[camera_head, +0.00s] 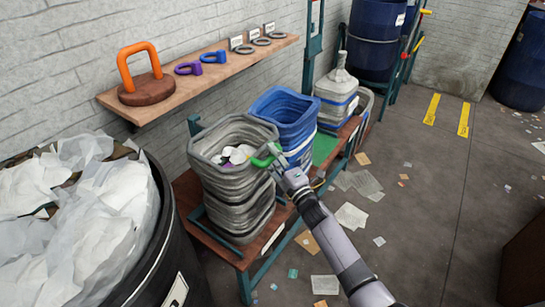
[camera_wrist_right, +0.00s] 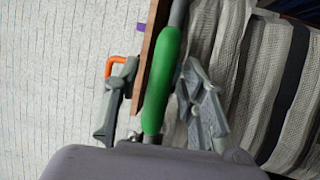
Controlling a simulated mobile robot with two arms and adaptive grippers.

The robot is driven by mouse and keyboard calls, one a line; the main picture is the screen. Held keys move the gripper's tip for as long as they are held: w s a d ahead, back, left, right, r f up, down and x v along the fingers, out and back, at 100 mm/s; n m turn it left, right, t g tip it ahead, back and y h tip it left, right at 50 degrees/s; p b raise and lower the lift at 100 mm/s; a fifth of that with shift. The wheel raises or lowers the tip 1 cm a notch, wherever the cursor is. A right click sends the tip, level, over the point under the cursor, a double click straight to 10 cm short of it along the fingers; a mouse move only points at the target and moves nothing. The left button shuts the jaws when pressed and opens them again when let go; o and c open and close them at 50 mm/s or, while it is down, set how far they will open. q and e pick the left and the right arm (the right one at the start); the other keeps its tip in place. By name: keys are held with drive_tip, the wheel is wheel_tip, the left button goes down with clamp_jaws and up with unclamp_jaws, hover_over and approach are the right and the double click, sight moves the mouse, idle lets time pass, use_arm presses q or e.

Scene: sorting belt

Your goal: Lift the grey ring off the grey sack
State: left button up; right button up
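The grey sack (camera_head: 238,205) stands upright on the low bench, its mouth open with white and coloured bits inside. A grey ring (camera_head: 203,142) appears to lie around its mouth, hard to tell apart from the sack's folds. A green grip (camera_head: 264,156) sits at the right of the mouth; it also shows on a grey bar in the right wrist view (camera_wrist_right: 162,80). My right gripper (camera_head: 278,160) is at this grip. In the right wrist view its fingers (camera_wrist_right: 160,100) are apart, one on each side of the grip, not visibly closed on it. My left gripper is out of view.
A blue sack (camera_head: 285,108) stands close behind the grey one. A tied grey sack (camera_head: 338,88) is farther along the bench. A wall shelf (camera_head: 220,72) holds an orange-handled weight (camera_head: 146,80). A black bin (camera_head: 155,255) stands at left. Paper scraps litter the floor.

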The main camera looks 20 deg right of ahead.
clamp_jaws()
idle(0.7)
